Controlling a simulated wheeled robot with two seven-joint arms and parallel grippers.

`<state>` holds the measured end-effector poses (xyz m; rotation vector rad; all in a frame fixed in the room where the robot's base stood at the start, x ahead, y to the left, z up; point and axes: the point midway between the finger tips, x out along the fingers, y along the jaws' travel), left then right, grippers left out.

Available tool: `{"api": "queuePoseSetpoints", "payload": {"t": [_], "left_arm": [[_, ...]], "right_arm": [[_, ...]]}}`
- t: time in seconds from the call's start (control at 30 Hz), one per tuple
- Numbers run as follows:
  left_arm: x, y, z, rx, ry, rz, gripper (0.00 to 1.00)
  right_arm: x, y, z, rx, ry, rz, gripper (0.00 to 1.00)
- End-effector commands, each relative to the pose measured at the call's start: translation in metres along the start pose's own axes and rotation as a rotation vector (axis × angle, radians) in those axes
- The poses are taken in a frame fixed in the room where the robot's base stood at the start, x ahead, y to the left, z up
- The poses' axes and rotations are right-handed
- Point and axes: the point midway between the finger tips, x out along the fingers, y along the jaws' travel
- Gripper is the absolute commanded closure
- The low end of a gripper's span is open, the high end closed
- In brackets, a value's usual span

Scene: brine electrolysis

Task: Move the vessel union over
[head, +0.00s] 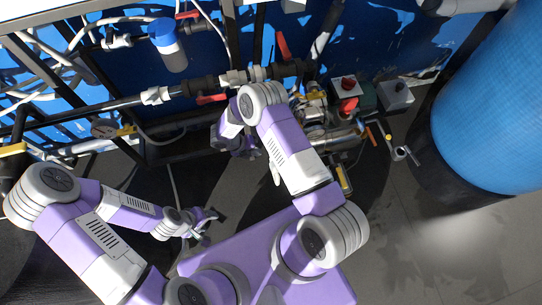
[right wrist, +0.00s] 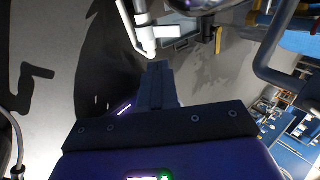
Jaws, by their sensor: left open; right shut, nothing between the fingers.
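White union fittings sit on the dark pipe run along the frame in the head view: one at the left (head: 156,95) and one nearer the middle (head: 241,76). I cannot tell which is the vessel union. My right gripper (head: 245,152) is below the middle fitting, partly hidden by its own arm. In the right wrist view its fingers (right wrist: 158,85) are shut and empty. A white pipe elbow (right wrist: 147,45) shows just past the fingertips there, with no clear contact. My left gripper (head: 208,222) is open and empty, low over the floor and well away from the fittings.
A blue-capped filter (head: 168,45) hangs above the pipe run. Red valve handles (head: 211,99) stick out from it. A pump group with a red button box (head: 347,87) stands right of my right arm. A large blue tank (head: 495,110) fills the right side. Grey floor (head: 430,245) is clear at lower right.

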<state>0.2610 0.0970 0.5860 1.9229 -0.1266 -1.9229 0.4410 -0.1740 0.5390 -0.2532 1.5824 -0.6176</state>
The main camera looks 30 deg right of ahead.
Motion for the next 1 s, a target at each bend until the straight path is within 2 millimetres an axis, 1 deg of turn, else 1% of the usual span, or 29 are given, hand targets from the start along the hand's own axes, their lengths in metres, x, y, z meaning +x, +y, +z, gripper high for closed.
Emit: {"api": "queuePoseSetpoints", "payload": {"t": [0.17, 0.4, 0.53, 0.6, 0.8, 1.0], "left_arm": [[0.008, -0.003, 0.000, 0.000, 0.000, 0.000, 0.44], [0.024, -0.009, -0.001, 0.000, 0.000, 0.000, 0.44], [0.032, -0.012, -0.001, 0.000, 0.000, 0.000, 0.44], [0.034, -0.013, -0.002, 0.000, 0.000, 0.000, 0.44], [0.038, -0.014, -0.002, 0.000, 0.000, 0.000, 0.44], [0.039, -0.015, -0.002, 0.000, 0.000, 0.000, 0.44]], "right_arm": [[0.026, 0.000, -0.001, -0.005, 0.002, -0.006, 1.00], [0.079, 0.001, -0.001, -0.002, 0.004, -0.004, 1.00], [0.105, 0.001, -0.002, -0.001, 0.005, -0.003, 1.00], [0.113, -0.007, -0.001, 0.000, 0.003, -0.003, 1.00], [0.130, -0.018, -0.001, 0.000, 0.002, -0.001, 1.00], [0.133, -0.021, 0.000, -0.002, 0.001, -0.001, 1.00]]}}
